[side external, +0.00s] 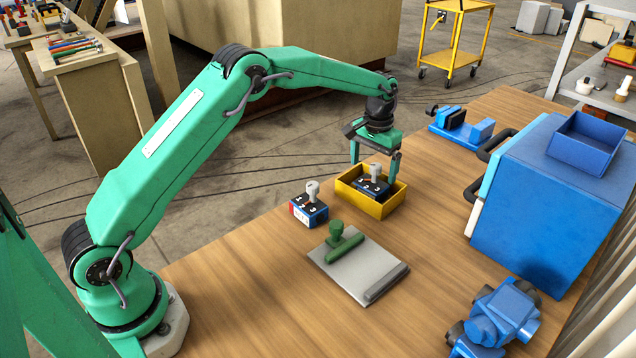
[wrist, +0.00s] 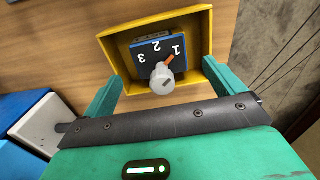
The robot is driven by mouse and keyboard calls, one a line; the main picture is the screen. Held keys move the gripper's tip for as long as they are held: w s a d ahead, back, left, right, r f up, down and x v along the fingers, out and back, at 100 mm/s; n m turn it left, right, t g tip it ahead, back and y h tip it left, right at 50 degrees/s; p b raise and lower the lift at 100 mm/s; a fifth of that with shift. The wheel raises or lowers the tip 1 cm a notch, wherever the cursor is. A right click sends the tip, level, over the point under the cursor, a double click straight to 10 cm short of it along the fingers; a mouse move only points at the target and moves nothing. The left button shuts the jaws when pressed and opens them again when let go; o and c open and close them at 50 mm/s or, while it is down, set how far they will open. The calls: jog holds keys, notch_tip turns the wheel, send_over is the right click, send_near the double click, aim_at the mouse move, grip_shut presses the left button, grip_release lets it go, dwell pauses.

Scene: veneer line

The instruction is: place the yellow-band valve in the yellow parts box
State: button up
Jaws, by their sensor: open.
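The yellow parts box (side external: 375,206) stands on the wooden bench, and its rim also shows in the wrist view (wrist: 205,32). Inside it sits a blue block valve with a grey knob (side external: 374,171), numbered 1, 2, 3 on its dark top; in the wrist view (wrist: 163,80) an orange pointer lies near the 1. I cannot make out a yellow band on it. A similar block (side external: 309,210) with a grey knob and a red and white side stands left of the box. My gripper (side external: 374,168) is open above the box, its fingers (wrist: 162,72) apart on either side of the knob.
A grey plate with a green-handled tool (side external: 345,245) lies in front of the box. A blue vise (side external: 460,127) is behind, a large blue case (side external: 545,205) to the right, and a blue pipe fitting (side external: 495,318) at lower right. Bare bench lies between.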

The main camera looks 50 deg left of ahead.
notch_tip(320, 180, up, 6)
jog(key=shift+f, duration=0.25)
jog(key=shift+r, duration=0.3)
dwell(0.3)
jog(key=shift+s+r, duration=0.15)
jog(key=shift+r, duration=0.15)
jog(key=s+r+t, duration=0.3)
jog(key=s+r, duration=1.1)
jog(key=s, duration=0.3)
jog(key=s+f+t, duration=0.1)
jog(key=s+f, duration=0.1)
jog(key=s, duration=0.8)
jog(key=s+a+f+m+t, duration=0.1)
jog(key=s, duration=0.9)
jog(key=shift+s+f+t, duration=0.3)
jog(key=shift+f, duration=0.05)
